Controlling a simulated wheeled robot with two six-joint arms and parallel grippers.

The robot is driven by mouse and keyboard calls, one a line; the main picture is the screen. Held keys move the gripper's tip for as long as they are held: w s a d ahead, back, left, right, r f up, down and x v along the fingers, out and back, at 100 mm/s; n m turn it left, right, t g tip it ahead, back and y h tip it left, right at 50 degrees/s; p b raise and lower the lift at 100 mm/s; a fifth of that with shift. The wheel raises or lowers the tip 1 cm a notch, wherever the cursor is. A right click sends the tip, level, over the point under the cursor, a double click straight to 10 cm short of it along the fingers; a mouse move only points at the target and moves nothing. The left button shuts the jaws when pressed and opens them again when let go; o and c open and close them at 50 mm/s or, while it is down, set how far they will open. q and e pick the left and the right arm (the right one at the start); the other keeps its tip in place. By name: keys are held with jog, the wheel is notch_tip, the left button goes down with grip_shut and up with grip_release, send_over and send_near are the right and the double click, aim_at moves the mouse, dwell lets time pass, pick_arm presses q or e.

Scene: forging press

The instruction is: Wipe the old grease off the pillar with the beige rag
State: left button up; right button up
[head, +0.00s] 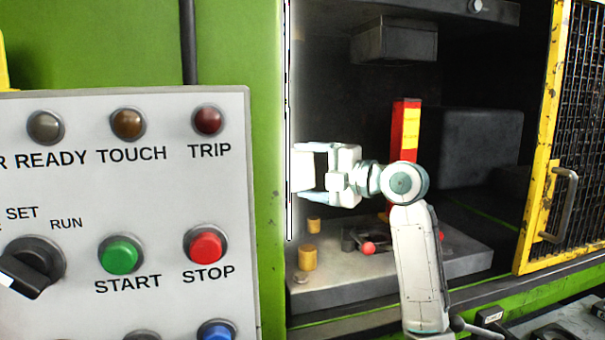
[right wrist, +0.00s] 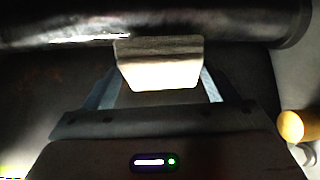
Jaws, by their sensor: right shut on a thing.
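My right gripper (head: 308,171) reaches left inside the press opening, close behind the green frame's edge. It is shut on the beige rag (right wrist: 160,68), which shows as a pale folded pad between its fingers in the right wrist view; its far edge looks darker. In the head view the rag (head: 301,168) is a pale patch at the fingertips. The pillar (right wrist: 225,25) is a dark, glossy cylinder across the top of the wrist view, with a bright streak. The rag's far edge overlaps the pillar's near edge; I cannot tell whether they touch. Old grease is not clearly distinguishable. My left gripper is out of view.
A control panel (head: 165,190) with buttons fills the left. A narrow pale upright strip (head: 289,90) lines the opening. Yellow pegs (head: 307,259) stand on the grey press bed (head: 350,293). A red-yellow post (head: 405,128) stands behind my arm. A yellow mesh door (head: 548,130) bounds the right.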

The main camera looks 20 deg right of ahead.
jog(key=shift+s+d+r, duration=0.2)
jog(key=shift+s, duration=0.2)
jog(key=shift+s+d+r, duration=0.15)
jog(key=shift+s, duration=0.2)
jog(key=shift+s+a+r, duration=0.1)
jog(key=shift+s+r, duration=0.1)
jog(key=shift+s, duration=0.25)
jog(key=shift+s+f, duration=0.15)
jog(key=shift+s, duration=0.05)
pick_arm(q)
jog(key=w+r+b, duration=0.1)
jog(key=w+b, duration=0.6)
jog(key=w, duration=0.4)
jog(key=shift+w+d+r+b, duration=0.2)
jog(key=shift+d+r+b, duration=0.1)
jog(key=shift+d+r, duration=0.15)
pick_arm(e)
jog(key=s+d, duration=0.2)
jog(key=s, duration=1.3)
jog(key=s+d, duration=0.2)
jog(key=s, duration=1.3)
jog(key=shift+s, duration=0.25)
